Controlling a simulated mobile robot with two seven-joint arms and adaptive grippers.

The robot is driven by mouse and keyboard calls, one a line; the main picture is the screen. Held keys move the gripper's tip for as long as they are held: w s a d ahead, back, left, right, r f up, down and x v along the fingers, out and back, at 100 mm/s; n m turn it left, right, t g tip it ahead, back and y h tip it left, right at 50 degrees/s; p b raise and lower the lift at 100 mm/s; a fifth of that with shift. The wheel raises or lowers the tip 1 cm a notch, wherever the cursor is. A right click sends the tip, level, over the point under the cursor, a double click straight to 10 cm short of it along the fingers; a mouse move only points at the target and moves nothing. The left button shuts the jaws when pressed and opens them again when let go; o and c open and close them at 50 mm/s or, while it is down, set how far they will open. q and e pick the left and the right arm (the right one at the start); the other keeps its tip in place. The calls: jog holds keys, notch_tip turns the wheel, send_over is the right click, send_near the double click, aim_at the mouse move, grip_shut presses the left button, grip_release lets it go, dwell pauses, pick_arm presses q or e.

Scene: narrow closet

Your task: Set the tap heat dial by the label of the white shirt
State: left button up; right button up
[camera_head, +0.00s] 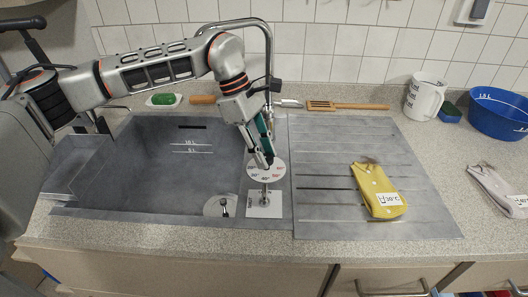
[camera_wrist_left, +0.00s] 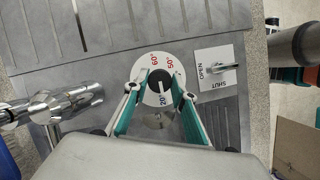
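The tap heat dial (camera_head: 267,168) is a white disc with numbers from 20° to 60°, set in the strip right of the sink. It also shows in the wrist view (camera_wrist_left: 150,93), with a dark knob at its centre; a light mark on the knob seems to face 20°. My left gripper (camera_head: 264,163) is over the dial, fingers apart. In the wrist view its fingers (camera_wrist_left: 160,100) flank the dial, knob between them; contact cannot be told. The white shirt (camera_head: 493,183) lies folded at the far right; its label (camera_head: 520,200) is cut by the picture edge and hard to read.
A yellow shirt (camera_head: 377,186) labelled 30°C lies on the drainboard (camera_head: 325,212). An OPEN/SHUT lever plate (camera_head: 272,210) sits just in front of the dial. The tap (camera_head: 268,60) arches behind my arm.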

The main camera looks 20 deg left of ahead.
pick_arm(q)
jog(key=c, duration=0.3)
pick_arm(e)
jog(key=shift+s+f, duration=0.1)
jog(key=shift+f, duration=0.05)
pick_arm(q)
jog(key=shift+c, duration=0.2)
